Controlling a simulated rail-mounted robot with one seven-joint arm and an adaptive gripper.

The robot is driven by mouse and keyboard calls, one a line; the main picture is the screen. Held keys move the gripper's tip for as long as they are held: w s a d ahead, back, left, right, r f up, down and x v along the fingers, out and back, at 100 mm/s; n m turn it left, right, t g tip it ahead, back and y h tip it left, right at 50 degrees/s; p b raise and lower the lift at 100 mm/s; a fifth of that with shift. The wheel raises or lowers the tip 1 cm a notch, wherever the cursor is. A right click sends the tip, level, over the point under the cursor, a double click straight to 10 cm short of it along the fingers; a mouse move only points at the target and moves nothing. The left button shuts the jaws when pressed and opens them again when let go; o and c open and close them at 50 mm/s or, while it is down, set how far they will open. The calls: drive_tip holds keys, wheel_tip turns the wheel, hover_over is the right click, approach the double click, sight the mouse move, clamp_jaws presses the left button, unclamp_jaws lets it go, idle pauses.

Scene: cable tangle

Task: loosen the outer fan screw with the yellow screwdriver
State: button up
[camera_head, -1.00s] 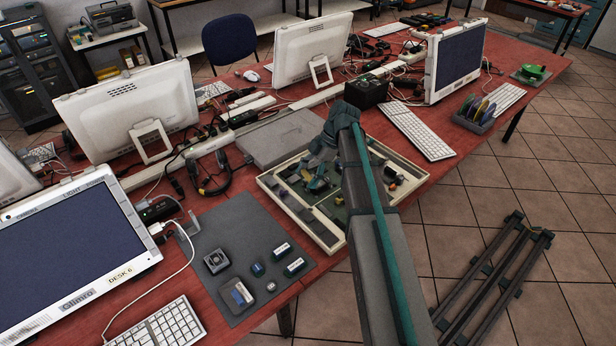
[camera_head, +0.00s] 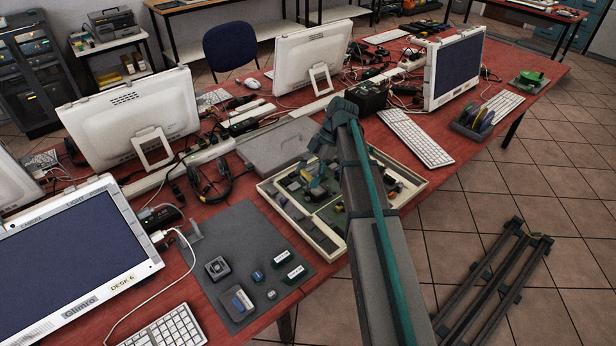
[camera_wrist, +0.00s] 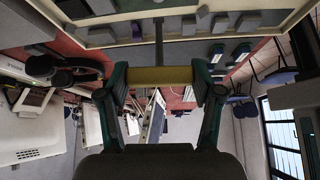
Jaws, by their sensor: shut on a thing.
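The yellow screwdriver (camera_wrist: 160,77) lies crosswise between the two fingers of my gripper (camera_wrist: 160,80) in the wrist view. The fingers are shut on its yellow handle, and a thin dark shaft runs up the picture toward a pale-rimmed case. In the head view my gripper (camera_head: 314,178) is over the left part of the open, pale-rimmed case (camera_head: 296,226), which holds several parts. The screwdriver cannot be made out there. I cannot pick out the fan screw in either view, nor tell whether the tip touches anything.
A grey mat (camera_head: 235,235) left of the case carries a square part with a round centre (camera_head: 217,267) and several small items. A grey flat panel (camera_head: 278,146) lies behind the case. Monitors, cables and a headset (camera_head: 210,185) crowd the table; a keyboard (camera_head: 415,138) lies to the right.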

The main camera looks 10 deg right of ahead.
drive_tip(key=shift+r+p, duration=0.65)
drive_tip(key=shift+r, duration=1.05)
drive_tip(key=shift+r, duration=0.1)
